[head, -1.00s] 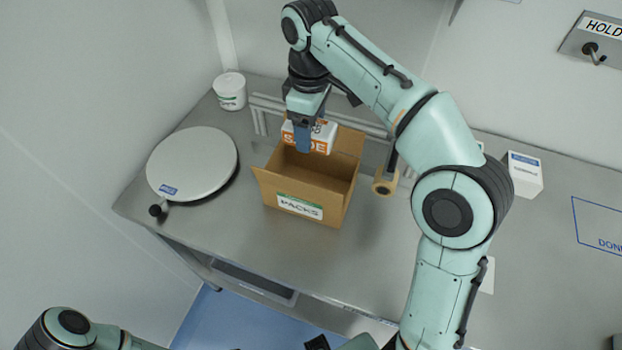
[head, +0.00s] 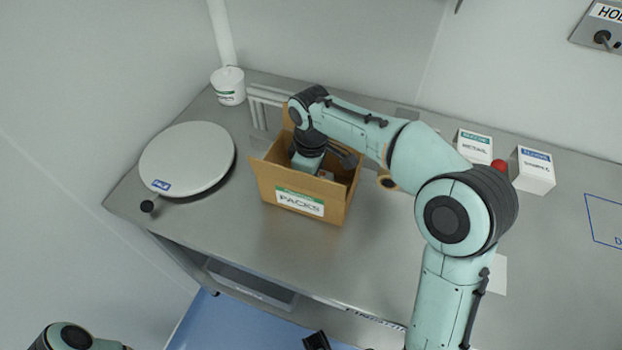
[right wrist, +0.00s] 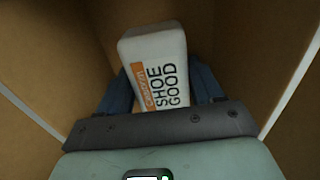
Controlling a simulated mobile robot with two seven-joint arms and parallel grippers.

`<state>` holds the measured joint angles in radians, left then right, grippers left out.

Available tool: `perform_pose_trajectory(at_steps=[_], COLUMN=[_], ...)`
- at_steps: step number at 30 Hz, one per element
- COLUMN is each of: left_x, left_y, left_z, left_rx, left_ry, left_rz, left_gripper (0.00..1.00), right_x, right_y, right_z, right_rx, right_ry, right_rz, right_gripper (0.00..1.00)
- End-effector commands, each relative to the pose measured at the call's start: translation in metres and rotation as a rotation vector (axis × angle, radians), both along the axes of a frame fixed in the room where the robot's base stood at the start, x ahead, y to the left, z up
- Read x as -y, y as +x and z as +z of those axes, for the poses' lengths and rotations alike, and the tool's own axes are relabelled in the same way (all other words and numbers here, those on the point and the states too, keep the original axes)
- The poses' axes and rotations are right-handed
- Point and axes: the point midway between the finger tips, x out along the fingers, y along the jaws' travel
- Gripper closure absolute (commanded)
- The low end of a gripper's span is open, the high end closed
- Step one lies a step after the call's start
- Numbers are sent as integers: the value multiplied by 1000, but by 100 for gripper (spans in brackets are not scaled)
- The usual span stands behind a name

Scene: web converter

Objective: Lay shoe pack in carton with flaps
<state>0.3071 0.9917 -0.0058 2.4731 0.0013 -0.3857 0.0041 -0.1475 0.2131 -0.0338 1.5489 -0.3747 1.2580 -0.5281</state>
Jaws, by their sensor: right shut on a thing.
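The brown carton (head: 264,183) with a PACKS label stands on the steel table, its top open. My right gripper reaches down into it, and the fingers are hidden by the carton walls in the head view. In the right wrist view the shoe pack (right wrist: 158,75), white with an orange band and the words SHOE GOOD, sits between the blue fingers of my right gripper (right wrist: 160,88). The gripper is shut on it. Brown carton walls (right wrist: 60,60) surround the pack there. Whether the pack touches the carton floor I cannot tell.
A round grey scale-like plate (head: 187,158) lies left of the carton. A white tub (head: 228,86) stands behind it. A tape roll (head: 387,181) is close right of the carton. Two white boxes (head: 472,147) (head: 533,171) stand further right. The table front is clear.

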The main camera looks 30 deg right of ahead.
Motion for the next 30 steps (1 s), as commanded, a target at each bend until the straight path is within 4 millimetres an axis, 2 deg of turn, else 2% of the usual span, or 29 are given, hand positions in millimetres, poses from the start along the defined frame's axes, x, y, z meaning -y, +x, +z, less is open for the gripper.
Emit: perform_pose_trajectory(at_steps=[2,14,15,17,26,30], left_x=[0,0,0,0,0,0], left_y=[0,-1,-1,-1,-1,0], left_z=[-2,-3,-3,-3,-2,1], left_rx=[0,-1,-1,-1,-1,0], left_ry=[0,0,0,0,0,0], left_rz=[0,0,0,0,0,0], left_gripper=[57,57,57,57,57,57], right_x=[0,0,0,0,0,0], right_y=[0,0,0,0,0,1], right_z=[-7,-11,-10,-10,-9,4], right_rx=[0,1,1,1,1,6], right_ry=[0,0,1,1,0,1], right_rz=[0,0,0,0,0,0], right_gripper=[69,69,24,8,8,8])
